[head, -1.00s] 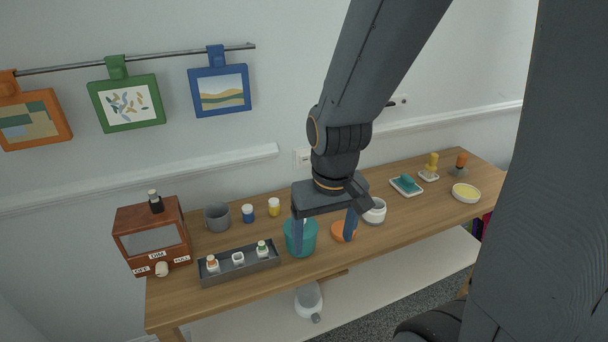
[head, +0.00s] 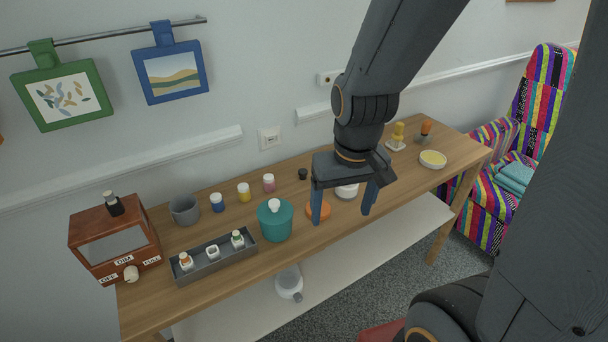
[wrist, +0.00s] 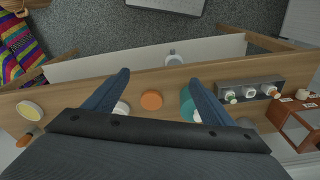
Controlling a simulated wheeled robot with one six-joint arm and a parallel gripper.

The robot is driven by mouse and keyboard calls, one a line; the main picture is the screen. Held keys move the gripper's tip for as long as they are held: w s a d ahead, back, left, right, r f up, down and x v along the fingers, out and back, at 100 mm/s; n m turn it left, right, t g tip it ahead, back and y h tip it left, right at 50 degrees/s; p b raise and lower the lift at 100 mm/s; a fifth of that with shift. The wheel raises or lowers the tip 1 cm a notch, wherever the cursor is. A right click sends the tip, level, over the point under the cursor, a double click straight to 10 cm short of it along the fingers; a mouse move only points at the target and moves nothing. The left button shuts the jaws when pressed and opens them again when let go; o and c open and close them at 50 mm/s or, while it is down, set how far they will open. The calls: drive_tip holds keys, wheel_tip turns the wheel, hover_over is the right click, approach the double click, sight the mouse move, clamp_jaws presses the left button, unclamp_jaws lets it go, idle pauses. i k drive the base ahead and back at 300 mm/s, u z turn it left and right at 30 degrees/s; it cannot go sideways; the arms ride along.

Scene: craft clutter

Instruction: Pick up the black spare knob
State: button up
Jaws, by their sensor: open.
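A small black round piece (head: 303,174), which looks like the black spare knob, stands near the back edge of the wooden table in the head view, right of a pink jar. It is tiny in the picture. I cannot make it out in the wrist view. My gripper (head: 343,216) is open and empty, fingers pointing down, in front of and to the right of the knob, above the table. In the wrist view my gripper (wrist: 158,78) spreads over the table's front, with nothing between its fingers.
An orange disc (head: 318,209), a white bowl (head: 347,191) and a teal pot (head: 275,224) lie near the gripper. The pink jar (head: 269,183) stands beside the knob. A grey tray (head: 205,266) and a wooden box (head: 92,228) are left. The wall is close behind the table.

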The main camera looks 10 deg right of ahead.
sight(303, 172)
drive_tip(key=k, duration=1)
drive_tip(key=z, duration=1.3)
drive_tip(key=i, duration=2.7)
drive_tip(key=u, duration=2.05)
